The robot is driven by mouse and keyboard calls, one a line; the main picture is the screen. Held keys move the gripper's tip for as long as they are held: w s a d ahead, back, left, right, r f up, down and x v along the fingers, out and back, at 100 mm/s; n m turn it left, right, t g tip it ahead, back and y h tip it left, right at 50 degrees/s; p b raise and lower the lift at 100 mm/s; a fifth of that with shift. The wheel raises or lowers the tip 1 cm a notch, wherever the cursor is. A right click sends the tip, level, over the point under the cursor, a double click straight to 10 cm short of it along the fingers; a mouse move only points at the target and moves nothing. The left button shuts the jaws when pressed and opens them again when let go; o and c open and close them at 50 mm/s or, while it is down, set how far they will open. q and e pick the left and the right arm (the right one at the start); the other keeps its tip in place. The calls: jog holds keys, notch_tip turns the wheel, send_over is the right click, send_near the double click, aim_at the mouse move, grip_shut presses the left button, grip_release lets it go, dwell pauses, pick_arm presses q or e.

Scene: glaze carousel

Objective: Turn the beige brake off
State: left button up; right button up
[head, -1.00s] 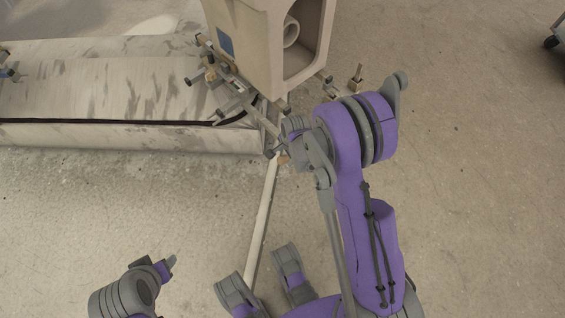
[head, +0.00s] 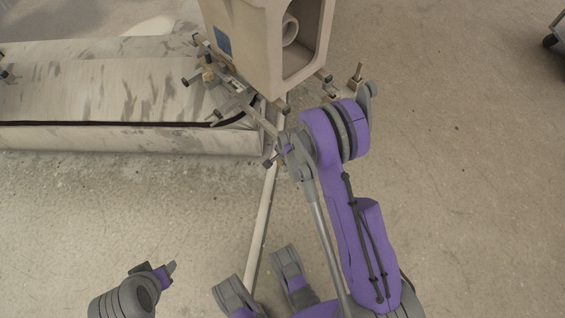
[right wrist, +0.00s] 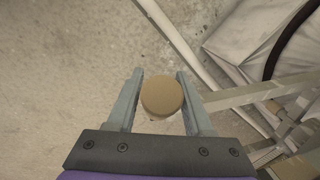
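The beige brake shows in the right wrist view as a round tan knob (right wrist: 162,94). It lies between the two grey fingers of my right gripper (right wrist: 158,84), with a gap visible at the left finger. The fingers are spread and not closed on it. In the head view my right gripper (head: 271,161) is beside the beige pole below the carousel frame, and I cannot make out the knob there. My left gripper (head: 172,267) is low at the left, away from the frame. It is seen side-on, so its opening is unclear.
A large beige box-like housing (head: 262,40) with an open front stands above the frame. A long pale padded bench (head: 120,90) lies at the left. A beige pole (head: 262,225) runs toward me over the floor.

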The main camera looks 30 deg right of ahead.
grip_shut()
dwell(1.1)
